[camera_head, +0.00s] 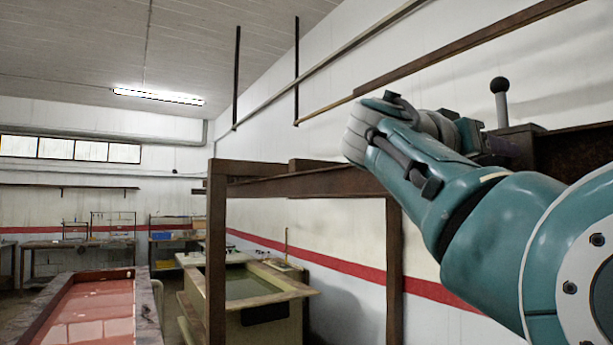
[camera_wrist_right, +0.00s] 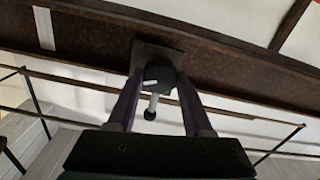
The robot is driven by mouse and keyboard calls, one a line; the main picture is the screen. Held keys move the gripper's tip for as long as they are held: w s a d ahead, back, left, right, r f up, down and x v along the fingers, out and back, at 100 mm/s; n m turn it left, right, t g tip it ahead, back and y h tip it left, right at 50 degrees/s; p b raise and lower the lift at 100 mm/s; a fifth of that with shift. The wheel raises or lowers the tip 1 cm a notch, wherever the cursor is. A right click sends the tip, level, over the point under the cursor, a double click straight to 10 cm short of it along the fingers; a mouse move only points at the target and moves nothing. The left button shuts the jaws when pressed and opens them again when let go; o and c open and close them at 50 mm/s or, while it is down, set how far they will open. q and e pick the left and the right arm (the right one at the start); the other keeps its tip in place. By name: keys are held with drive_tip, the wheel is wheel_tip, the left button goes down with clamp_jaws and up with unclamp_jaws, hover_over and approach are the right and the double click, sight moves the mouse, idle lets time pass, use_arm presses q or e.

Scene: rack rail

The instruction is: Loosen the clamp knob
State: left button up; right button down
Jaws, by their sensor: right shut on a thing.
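The clamp sits on the brown rack rail (camera_head: 580,150) at the right of the head view, with a thin lever and dark ball (camera_head: 500,85) standing up from it. In the right wrist view the clamp's dark round knob (camera_wrist_right: 163,73) sits in front of a square plate (camera_wrist_right: 158,52) on the rail. Its lever shows there with its ball end (camera_wrist_right: 150,113). My right gripper (camera_wrist_right: 160,77) has one finger on each side of the knob and is shut on it. In the head view my right arm hides much of this gripper. My left gripper is in neither view.
A brown rack frame (camera_head: 216,260) stands in the middle, with the rail running behind my right arm. Beyond it are an open tank (camera_head: 290,290) and, at left, a trough of reddish liquid (camera_head: 95,310). Thin rods (camera_head: 296,70) hang from the ceiling.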

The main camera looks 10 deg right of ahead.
drive_tip(key=shift+d+f+n+p, duration=0.15)
drive_tip(key=shift+n+p, duration=2)
drive_tip(key=shift+n, duration=4.4)
drive_tip(key=shift+a+f+n+p, duration=0.1)
drive_tip(key=shift+n+p, duration=2)
drive_tip(key=shift+n, duration=4.45)
